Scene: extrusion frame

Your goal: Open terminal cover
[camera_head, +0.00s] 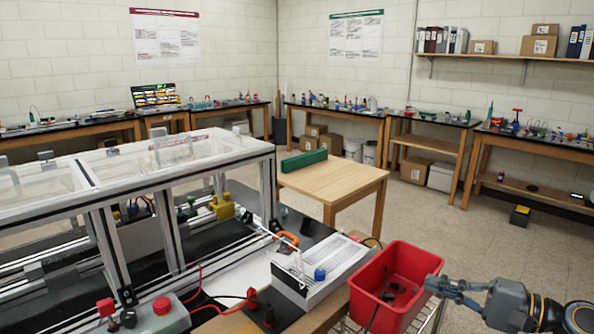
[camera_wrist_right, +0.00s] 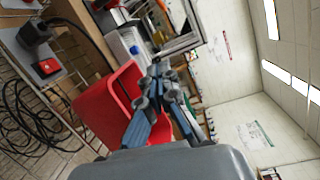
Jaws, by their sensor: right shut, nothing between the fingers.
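A pale box with a slotted top (camera_head: 335,258) and a blue knob (camera_head: 320,275) sits on the dark bench beside the extrusion frame (camera_head: 165,190). I cannot tell whether this box is the terminal or which part is its cover. My right gripper (camera_head: 436,283) is shut and empty at the lower right, by the right rim of the red bin (camera_head: 363,277), to the right of the pale box. In the right wrist view, the shut fingers (camera_wrist_right: 160,72) point toward the bench area, and the red bin (camera_wrist_right: 95,108) is beside them. My left gripper is out of view.
The red bin holds small dark parts and stands between my right gripper and the pale box. A red button box (camera_head: 162,312) with cables is at the lower left. A wooden table (camera_head: 335,182) with a green case (camera_head: 304,160) stands behind.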

